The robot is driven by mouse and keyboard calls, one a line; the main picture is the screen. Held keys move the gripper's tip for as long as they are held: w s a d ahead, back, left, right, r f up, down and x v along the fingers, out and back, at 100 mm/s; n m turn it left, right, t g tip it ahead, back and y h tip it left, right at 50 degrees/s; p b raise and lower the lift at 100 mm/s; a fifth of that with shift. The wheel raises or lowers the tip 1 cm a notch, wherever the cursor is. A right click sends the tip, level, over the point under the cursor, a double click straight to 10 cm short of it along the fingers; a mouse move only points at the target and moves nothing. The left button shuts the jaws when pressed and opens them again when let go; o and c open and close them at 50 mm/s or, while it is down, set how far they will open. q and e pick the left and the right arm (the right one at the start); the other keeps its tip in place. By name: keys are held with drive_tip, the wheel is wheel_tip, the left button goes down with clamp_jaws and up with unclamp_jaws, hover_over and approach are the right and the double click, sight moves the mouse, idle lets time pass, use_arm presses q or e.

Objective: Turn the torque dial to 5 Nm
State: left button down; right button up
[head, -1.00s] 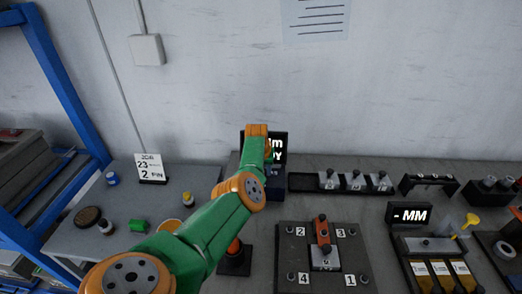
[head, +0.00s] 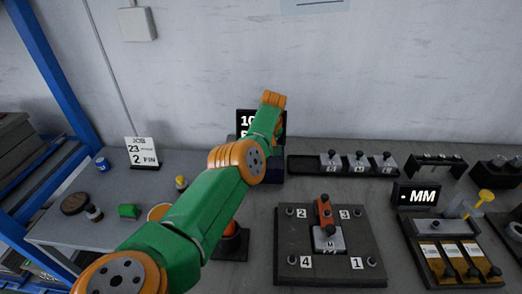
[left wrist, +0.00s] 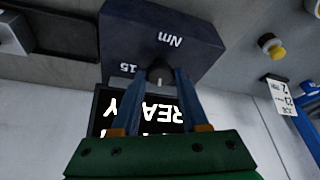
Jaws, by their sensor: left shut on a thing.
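The torque unit is a dark blue box (left wrist: 165,32) marked "Nm" and "15" in the left wrist view, which sees it upside down. A small dark dial knob (left wrist: 159,72) is on its face. My left gripper (left wrist: 160,78) has its two blue fingers closed around the knob. A black display (left wrist: 110,100) behind shows "READY", partly covered by the fingers. In the head view, my left arm hides the knob and the fingertips; part of the display (head: 245,122) shows "10", and part of the box (head: 272,168) shows. My right gripper is not in view.
A black plate with numbered corners (head: 295,262) lies in front of the torque unit. A rack of small blocks (head: 305,165) stands to its right, with an "MM" display (head: 420,196) beyond. A job card (head: 142,152) and small pots stand at left.

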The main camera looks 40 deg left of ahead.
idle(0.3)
use_arm(q)
drive_tip(key=c, duration=0.5)
unclamp_jaws()
drive_tip(key=shift+a, duration=0.1)
drive_tip(key=shift+c, duration=0.2)
drive_tip(key=shift+o, duration=0.6)
drive_tip(key=shift+a+f, duration=0.1)
drive_tip(key=shift+r, duration=0.35)
drive_tip(key=shift+p+v, duration=0.8)
drive_tip(key=shift+v, duration=0.2)
drive_tip(key=b+v, duration=0.1)
drive_tip(key=v, duration=0.3)
drive_tip(key=shift+d+r, duration=0.2)
drive_tip(key=shift+d, duration=0.05)
